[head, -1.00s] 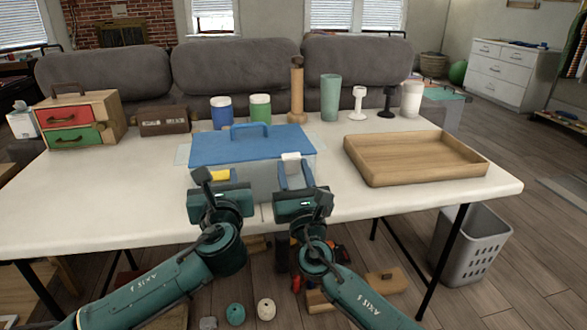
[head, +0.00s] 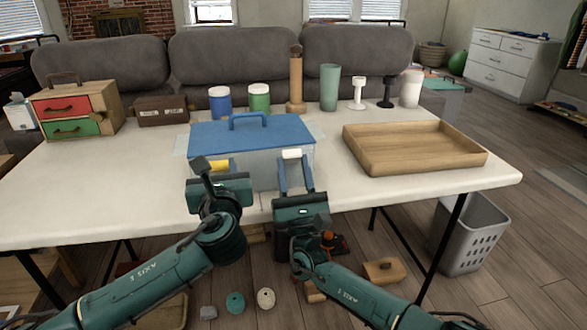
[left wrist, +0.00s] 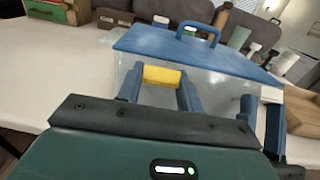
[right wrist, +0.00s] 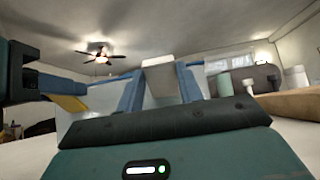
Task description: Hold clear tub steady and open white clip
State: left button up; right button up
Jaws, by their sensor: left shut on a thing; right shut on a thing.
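The clear tub (head: 263,180) stands near the table's front edge with its blue lid (head: 250,134) on. A yellow clip (left wrist: 162,76) sits on its front left, and a white clip (head: 291,154) on its front right. My left gripper (head: 219,173) is shut on the yellow clip, its blue fingers on either side of it. My right gripper (head: 294,166) is shut on the white clip, which shows between its fingers in the right wrist view (right wrist: 158,73). I cannot tell whether the white clip is off the lid's rim. My left gripper hides part of the tub's front.
A wooden tray (head: 415,150) lies right of the tub. Cups, a wooden bottle (head: 296,80) and small stands line the table's back. A small drawer box (head: 76,108) stands at the back left. The table (head: 120,190) is bare left of the tub.

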pick_arm(q)
jog(key=shift+a, duration=0.15)
pick_arm(e)
jog(key=shift+f, duration=0.1)
jog(key=o, duration=1)
jog(key=v, duration=1.2)
pick_arm(q)
jog(key=o, duration=1.2)
jog(key=shift+o, duration=0.5)
